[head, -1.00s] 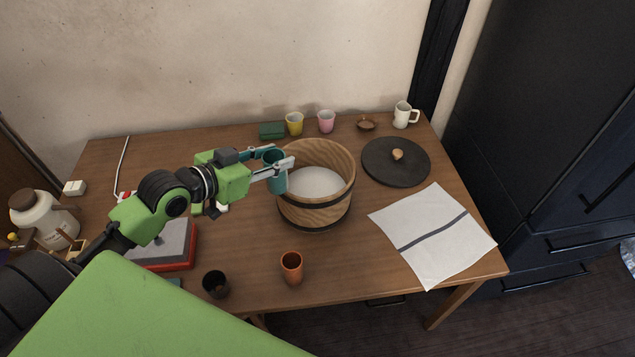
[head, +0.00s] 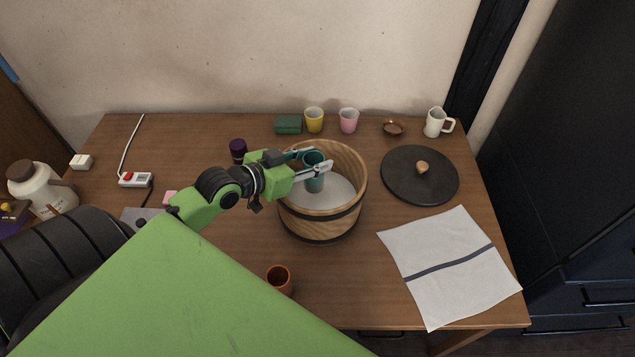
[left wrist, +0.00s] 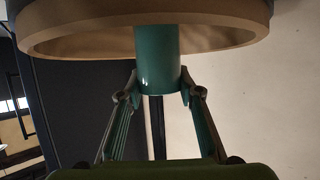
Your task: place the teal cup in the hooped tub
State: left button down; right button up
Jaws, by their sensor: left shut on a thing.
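The teal cup (head: 315,180) is upright between the fingers of my left gripper (head: 317,162), which is shut on it. In the head view the cup shows within the opening of the wooden hooped tub (head: 318,223), against its pale inside. I cannot tell how far its base is above the tub's floor. In the left wrist view the cup (left wrist: 157,62) is between the fingertips (left wrist: 158,92), and the tub's rim (left wrist: 80,43) crosses the top. My right gripper is not in view.
A dark round lid (head: 420,180) and a striped cloth (head: 450,265) lie right of the tub. Yellow (head: 314,120) and pink (head: 348,121) cups stand behind it, with a white mug (head: 436,122) at the back right. An orange cup (head: 279,278) stands in front.

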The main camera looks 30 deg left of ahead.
pick_arm(q)
jog(key=shift+f, duration=1.05)
notch_tip(320, 180, down, 3)
jog(key=shift+f, duration=0.4)
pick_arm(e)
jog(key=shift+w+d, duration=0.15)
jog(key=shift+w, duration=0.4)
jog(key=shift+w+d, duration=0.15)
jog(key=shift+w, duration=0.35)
